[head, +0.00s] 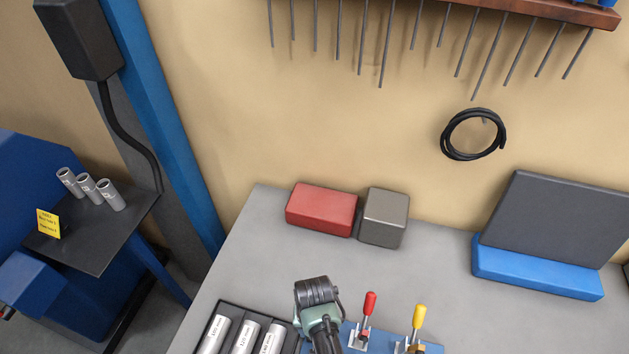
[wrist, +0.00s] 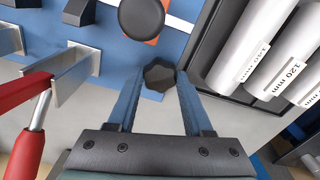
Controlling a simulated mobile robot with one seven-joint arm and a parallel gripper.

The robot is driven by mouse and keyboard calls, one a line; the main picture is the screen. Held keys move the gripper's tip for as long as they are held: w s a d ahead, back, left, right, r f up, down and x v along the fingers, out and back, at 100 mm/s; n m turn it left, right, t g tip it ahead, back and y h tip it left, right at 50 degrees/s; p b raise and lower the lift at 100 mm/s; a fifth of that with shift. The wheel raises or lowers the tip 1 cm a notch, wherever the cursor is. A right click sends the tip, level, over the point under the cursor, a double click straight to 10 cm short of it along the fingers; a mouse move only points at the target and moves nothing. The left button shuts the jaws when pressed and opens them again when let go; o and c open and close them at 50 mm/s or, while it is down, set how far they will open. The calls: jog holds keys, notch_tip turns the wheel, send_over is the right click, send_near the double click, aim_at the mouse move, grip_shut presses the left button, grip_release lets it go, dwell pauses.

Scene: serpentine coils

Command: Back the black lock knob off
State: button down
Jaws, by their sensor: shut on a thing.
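The black lock knob (wrist: 159,75), small and lobed, shows in the wrist view between the two fingertips of my gripper (wrist: 160,78). My gripper is shut on the knob, with one finger at each side. A larger round black disc (wrist: 141,17) lies just beyond it, over an orange patch on the blue fixture plate (wrist: 115,45). In the head view my arm's end covers this part of the plate (head: 351,345), and the knob and fingertips are hidden.
A red-handled clamp (head: 369,305) and a yellow-handled clamp (head: 418,318) stand right of my arm. A black tray (head: 233,307) of silver tubes is on the left. Red (head: 321,209) and grey (head: 384,217) boxes sit behind. The bench between them and the clamps is clear.

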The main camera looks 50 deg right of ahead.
jog(key=n, duration=0.4)
jog(key=shift+s+a+f+n, duration=0.15)
jog(key=shift+s+f+n, duration=0.05)
jog(key=shift+n, duration=0.2)
dwell(0.4)
jog(key=c, duration=0.6)
grip_release()
jog(key=shift+w, duration=0.15)
jog(key=shift+r, duration=0.1)
jog(key=shift+r, duration=0.55)
notch_tip(320, 180, up, 12)
jog(key=b, duration=0.1)
jog(key=shift+f, duration=0.15)
